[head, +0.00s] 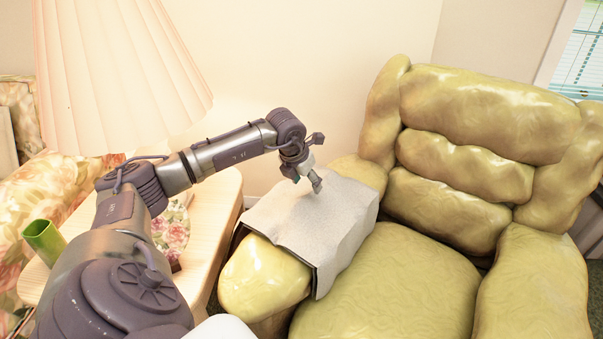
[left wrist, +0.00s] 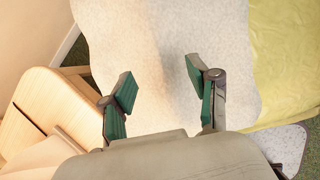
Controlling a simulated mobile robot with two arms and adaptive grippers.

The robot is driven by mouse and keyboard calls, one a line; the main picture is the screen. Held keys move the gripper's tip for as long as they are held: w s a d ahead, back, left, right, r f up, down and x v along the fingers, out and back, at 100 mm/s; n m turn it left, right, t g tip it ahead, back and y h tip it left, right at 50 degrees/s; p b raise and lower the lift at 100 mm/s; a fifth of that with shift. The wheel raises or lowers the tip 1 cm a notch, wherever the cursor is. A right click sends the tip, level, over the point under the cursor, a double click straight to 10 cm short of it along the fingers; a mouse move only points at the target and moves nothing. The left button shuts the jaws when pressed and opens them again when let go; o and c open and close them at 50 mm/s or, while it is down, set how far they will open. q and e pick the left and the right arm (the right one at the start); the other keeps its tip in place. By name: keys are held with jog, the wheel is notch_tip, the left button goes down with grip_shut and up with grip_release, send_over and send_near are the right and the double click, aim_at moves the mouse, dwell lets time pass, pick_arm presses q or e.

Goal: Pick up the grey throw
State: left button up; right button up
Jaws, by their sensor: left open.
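The grey throw (head: 318,222) lies draped over the left armrest of the green armchair, its side hanging down toward the seat. It also fills the middle of the left wrist view (left wrist: 165,45). My left gripper (head: 316,186) is above the far part of the throw, pointing down. In the left wrist view its two green-padded fingers (left wrist: 158,86) are spread apart with nothing between them, over the throw. I cannot tell how small the gap down to the cloth is. My right gripper is not in view.
The green armchair (head: 400,290) takes up the right side. A light wooden side table (head: 215,215) stands left of it, with a lamp (head: 115,75), a green cup (head: 43,240) and a floral plate (head: 172,228). A floral sofa (head: 50,195) is at the far left. A wall is behind.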

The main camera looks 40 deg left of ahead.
aim_at(312, 192)
pick_arm(q)
jog(key=x, duration=0.7)
jog(key=shift+w+r+b, duration=0.15)
jog(key=shift+w+b, duration=0.1)
jog(key=shift+b, duration=0.1)
jog(key=shift+w, duration=0.1)
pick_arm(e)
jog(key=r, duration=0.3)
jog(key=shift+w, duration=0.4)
pick_arm(q)
jog(key=shift+f, duration=0.3)
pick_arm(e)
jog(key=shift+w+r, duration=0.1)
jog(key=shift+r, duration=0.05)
pick_arm(q)
jog(key=shift+f, duration=0.15)
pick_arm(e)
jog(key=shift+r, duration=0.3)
pick_arm(q)
grip_shut()
